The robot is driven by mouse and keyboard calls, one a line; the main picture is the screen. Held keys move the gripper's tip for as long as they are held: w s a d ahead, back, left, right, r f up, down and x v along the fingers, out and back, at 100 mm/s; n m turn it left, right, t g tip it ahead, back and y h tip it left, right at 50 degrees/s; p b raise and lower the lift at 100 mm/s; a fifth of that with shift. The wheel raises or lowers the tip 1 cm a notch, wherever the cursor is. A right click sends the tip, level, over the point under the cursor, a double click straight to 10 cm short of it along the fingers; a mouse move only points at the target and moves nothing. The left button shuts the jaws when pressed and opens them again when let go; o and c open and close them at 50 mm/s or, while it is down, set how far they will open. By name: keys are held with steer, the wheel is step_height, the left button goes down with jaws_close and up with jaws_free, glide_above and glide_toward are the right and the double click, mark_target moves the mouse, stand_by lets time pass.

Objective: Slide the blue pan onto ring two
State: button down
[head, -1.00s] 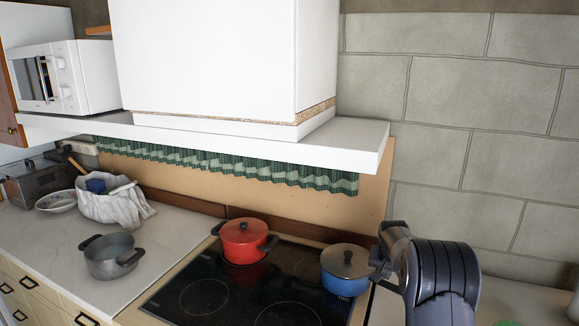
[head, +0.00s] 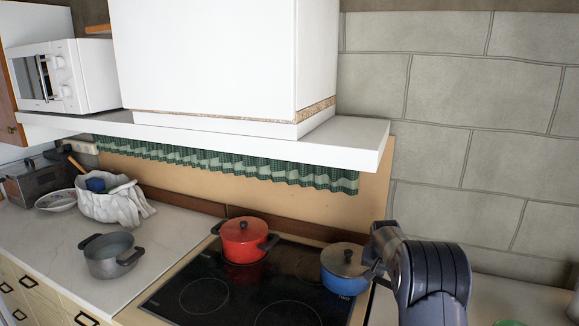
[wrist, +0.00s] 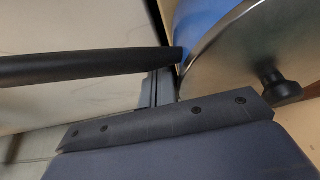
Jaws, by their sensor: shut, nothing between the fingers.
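The blue pan (head: 345,278), with a metal lid and dark knob, stands upright at the right side of the black glass hob (head: 240,285). Its blue wall and lid (wrist: 225,60) fill the upper right of the wrist view. In the head view my arm hides the pan's right edge.
A red pot (head: 243,240) stands at the hob's back left. A grey pot (head: 112,258) and a cloth-lined basket (head: 112,200) are on the left worktop. A white shelf (head: 250,140) overhangs the back. The hob's front middle is clear.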

mark_target(350, 261)
steer(key=shift+a, duration=0.15)
steer(key=shift+w+a, duration=0.25)
steer(key=shift+a, duration=0.25)
steer(key=shift+w+a, duration=0.25)
steer(key=shift+a, duration=0.2)
steer(key=shift+a, duration=0.1)
steer(key=shift+w+a, duration=0.25)
steer(key=shift+a, duration=0.2)
steer(key=shift+w+a, duration=0.2)
steer(key=shift+a, duration=0.25)
steer(key=shift+w+a, duration=0.1)
steer(key=shift+a, duration=0.05)
steer(key=shift+w+a+p, duration=0.35)
steer(key=shift+w+a, duration=0.05)
steer(key=shift+a, duration=0.45)
steer(key=shift+a, duration=0.1)
steer(key=shift+w+a, duration=0.25)
steer(key=shift+a, duration=0.2)
steer(key=shift+w+a, duration=0.2)
steer(key=shift+a, duration=0.25)
steer(key=shift+a+p, duration=0.15)
steer(key=shift+p, duration=0.15)
